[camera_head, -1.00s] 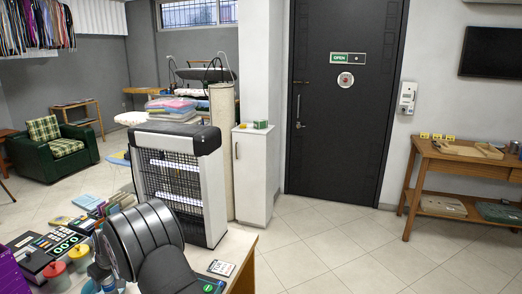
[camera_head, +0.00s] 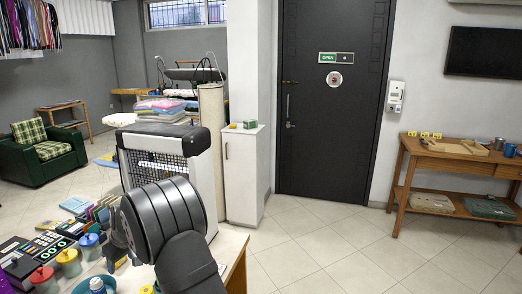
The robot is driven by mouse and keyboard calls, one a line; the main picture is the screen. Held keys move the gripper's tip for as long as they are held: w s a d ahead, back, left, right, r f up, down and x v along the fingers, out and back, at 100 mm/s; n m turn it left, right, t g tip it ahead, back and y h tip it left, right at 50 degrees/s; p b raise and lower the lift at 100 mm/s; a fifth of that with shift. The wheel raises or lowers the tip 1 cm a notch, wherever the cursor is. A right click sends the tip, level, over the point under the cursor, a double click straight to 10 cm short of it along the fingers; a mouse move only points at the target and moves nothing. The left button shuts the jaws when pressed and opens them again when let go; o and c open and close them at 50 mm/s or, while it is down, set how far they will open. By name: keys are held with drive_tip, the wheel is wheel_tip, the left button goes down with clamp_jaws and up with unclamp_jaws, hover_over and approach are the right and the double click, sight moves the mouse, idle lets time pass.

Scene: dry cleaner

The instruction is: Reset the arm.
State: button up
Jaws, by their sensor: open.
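My black ribbed arm (camera_head: 165,222) reaches in from the bottom of the view, over the front counter. My gripper (camera_head: 117,258) shows only in part, as a grey-blue shape at the left of the arm, low over the counter. It is open, and I see nothing held in it. Most of it is hidden behind the arm.
A heater-like unit with a black grille (camera_head: 172,168) stands close behind the arm. A white cabinet (camera_head: 240,178) stands beyond. The floor at right is clear.

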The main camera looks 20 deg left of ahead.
drive_tip(key=w+d+m+t, duration=0.1)
drive_tip(key=w+d+m, duration=0.2)
drive_tip(key=w+d, duration=0.85)
drive_tip(key=shift+h, duration=0.3)
drive_tip(key=s+a+f, duration=0.1)
drive_tip(key=a+f, duration=0.1)
drive_tip(key=a, duration=0.2)
drive_tip(key=s+a+f, duration=0.1)
drive_tip(key=a+f, duration=0.2)
drive_tip(key=a, duration=0.1)
drive_tip(key=s+a+f, duration=0.1)
drive_tip(key=a+f, duration=0.2)
drive_tip(key=a, duration=0.1)
drive_tip(key=shift+a, duration=0.25)
drive_tip(key=shift+f, duration=0.8)
